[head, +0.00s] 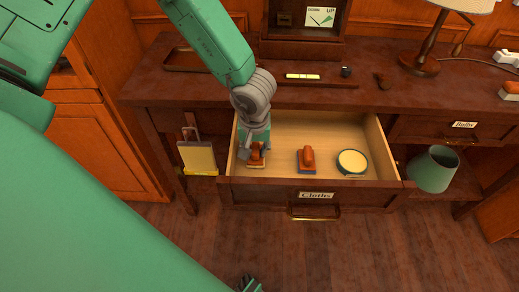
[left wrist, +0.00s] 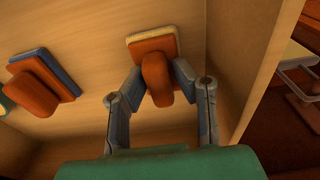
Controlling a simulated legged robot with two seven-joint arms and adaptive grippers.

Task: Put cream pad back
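The cream pad (head: 257,165) has an orange handle and lies at the left side of the open drawer (head: 316,185) labelled "Cloths". It also shows in the left wrist view (left wrist: 137,38). My left gripper (head: 256,147) reaches down into the drawer from above. In the left wrist view, its fingertips (left wrist: 157,76) press on both sides of the orange handle. A blue pad (head: 307,168) with an orange handle lies to the right, apart from it. A round cream-topped tin (head: 352,162) stands further right in the drawer. A small dark piece at the head view's bottom edge may be my right gripper (head: 249,285).
The drawer's left wall (left wrist: 255,60) is close beside the gripper. A cream and yellow object (head: 198,158) hangs left of the drawer. A tray (head: 186,60), a lamp (head: 425,50) and small items stand on the desk top. A green bucket-like vessel (head: 433,170) is right of the drawer.

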